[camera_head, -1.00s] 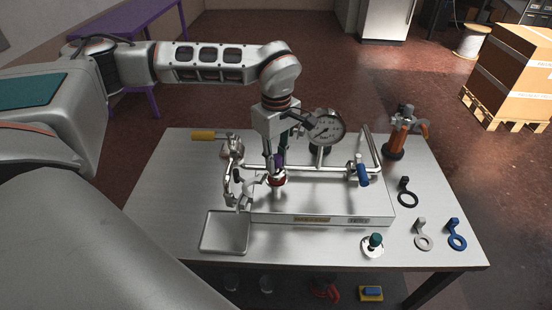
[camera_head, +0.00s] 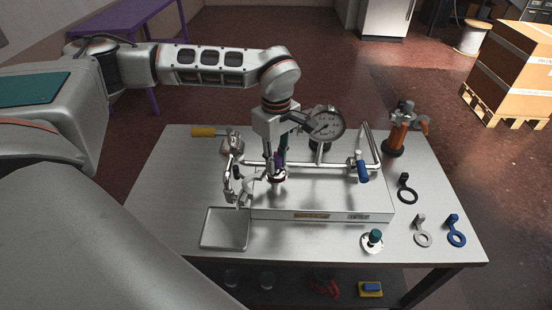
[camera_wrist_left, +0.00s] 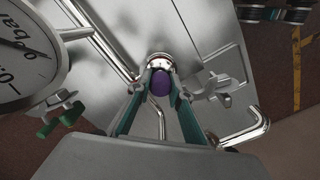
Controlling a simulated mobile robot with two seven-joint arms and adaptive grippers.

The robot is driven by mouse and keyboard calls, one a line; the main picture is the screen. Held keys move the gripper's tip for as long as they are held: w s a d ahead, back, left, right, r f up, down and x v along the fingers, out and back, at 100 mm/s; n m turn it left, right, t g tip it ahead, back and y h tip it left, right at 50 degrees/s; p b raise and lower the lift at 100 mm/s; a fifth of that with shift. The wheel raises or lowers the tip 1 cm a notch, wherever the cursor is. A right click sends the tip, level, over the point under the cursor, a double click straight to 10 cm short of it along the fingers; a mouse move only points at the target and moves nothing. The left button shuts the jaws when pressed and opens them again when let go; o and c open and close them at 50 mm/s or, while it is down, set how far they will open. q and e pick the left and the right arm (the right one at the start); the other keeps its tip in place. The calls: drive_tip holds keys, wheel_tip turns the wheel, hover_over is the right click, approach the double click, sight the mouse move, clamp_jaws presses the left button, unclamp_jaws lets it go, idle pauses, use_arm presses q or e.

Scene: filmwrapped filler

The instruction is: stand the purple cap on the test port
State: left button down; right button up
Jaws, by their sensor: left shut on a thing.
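The purple cap (camera_head: 280,156) is held between the fingertips of my left gripper (camera_head: 275,165), which points down over the pipe rig. In the left wrist view the cap (camera_wrist_left: 161,83) sits between the two green-sided fingers. The test port (camera_head: 278,178) is a round metal fitting with a dark reddish ring, directly below the cap. In the left wrist view the port's rim (camera_wrist_left: 160,59) shows right beside the cap. The fingers partly hide the place where they meet, so I cannot tell whether the cap touches the port. My right gripper is in neither view.
A pressure gauge (camera_head: 326,123) stands close behind and right of the gripper. A blue-handled valve (camera_head: 362,170) is right on the rig. An empty tray (camera_head: 223,230) lies at front left. A green-topped part (camera_head: 373,240) and several ring tools lie at the right.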

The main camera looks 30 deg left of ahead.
use_arm(q)
drive_tip(key=shift+f, duration=0.45)
idle(0.7)
drive_tip(key=c, duration=1.8)
unclamp_jaws()
drive_tip(key=shift+o, duration=0.2)
wheel_tip(320, 180, up, 12)
drive_tip(key=shift+r, duration=0.1)
